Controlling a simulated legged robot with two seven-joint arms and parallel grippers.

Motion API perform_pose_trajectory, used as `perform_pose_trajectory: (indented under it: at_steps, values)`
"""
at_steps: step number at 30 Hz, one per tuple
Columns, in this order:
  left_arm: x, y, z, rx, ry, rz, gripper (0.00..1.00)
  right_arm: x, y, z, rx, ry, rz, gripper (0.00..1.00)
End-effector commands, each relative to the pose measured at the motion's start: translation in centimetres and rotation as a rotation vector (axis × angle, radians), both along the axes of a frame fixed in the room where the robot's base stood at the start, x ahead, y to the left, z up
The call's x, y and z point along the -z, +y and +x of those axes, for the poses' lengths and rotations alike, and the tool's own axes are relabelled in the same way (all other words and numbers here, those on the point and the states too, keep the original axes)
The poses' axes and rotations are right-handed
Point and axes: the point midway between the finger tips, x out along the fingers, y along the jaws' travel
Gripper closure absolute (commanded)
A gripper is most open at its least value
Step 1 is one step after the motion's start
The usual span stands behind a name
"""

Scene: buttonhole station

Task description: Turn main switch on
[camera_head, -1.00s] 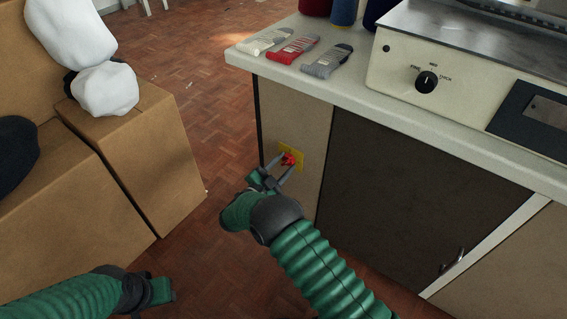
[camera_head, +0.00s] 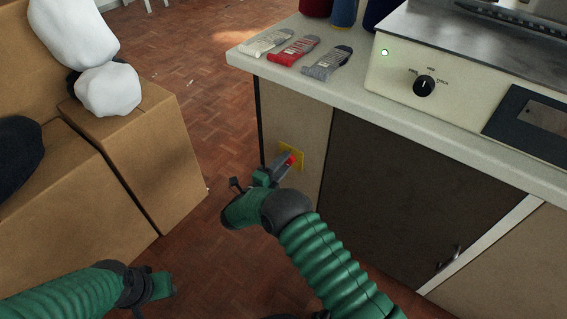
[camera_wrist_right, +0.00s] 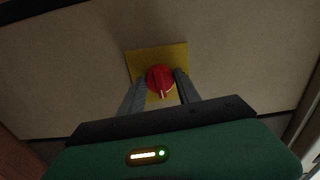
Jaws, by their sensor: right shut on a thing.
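The main switch is a red rotary knob (camera_head: 290,160) on a yellow plate (camera_head: 299,153), set in the beige side panel below the counter. In the right wrist view the red knob (camera_wrist_right: 160,82) sits between my two grey fingers, its white mark pointing down in the picture; the yellow plate (camera_wrist_right: 140,62) shows behind it. My right gripper (camera_head: 281,167) is shut on the knob, and its wrist is rolled. A small indicator (camera_head: 384,52) on the machine is lit green. My left gripper (camera_head: 160,286) hangs low at the left, away from the switch; its fingers are not clear.
The machine (camera_head: 480,85) with a black selector dial (camera_head: 424,86) stands on the counter (camera_head: 240,58). Several folded items, one red (camera_head: 293,50), lie at its corner. Cardboard boxes (camera_head: 150,150) stand left. The parquet floor (camera_head: 215,140) between is clear.

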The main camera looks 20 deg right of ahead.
Motion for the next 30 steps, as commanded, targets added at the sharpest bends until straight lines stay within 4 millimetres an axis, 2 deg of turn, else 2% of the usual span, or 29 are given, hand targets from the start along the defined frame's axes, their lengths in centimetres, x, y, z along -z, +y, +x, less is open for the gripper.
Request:
perform_pose_trajectory:
  at_steps: [1, 22, 23, 27, 30]
  values:
    - [-0.04, 0.00, 0.00, 0.000, 0.000, 0.000, 0.64, 0.43, -0.06, -0.27, 0.005, -0.005, 0.013, 1.00]
    - [-0.10, 0.00, 0.00, 0.000, 0.000, 0.000, 0.64, 0.61, -0.11, -0.27, 0.006, -0.060, 0.060, 1.00]
    - [-0.10, 0.00, 0.00, 0.000, 0.000, 0.000, 0.64, 0.61, -0.11, -0.27, 0.006, -0.060, 0.060, 0.58]
    - [-0.10, 0.00, 0.00, 0.000, 0.000, 0.000, 0.64, 0.48, -0.09, -0.20, 0.003, -0.062, 0.058, 0.40]
    - [-0.11, 0.00, 0.00, 0.000, 0.000, 0.000, 0.64, 0.36, -0.07, -0.16, 0.003, -0.065, 0.058, 0.39]
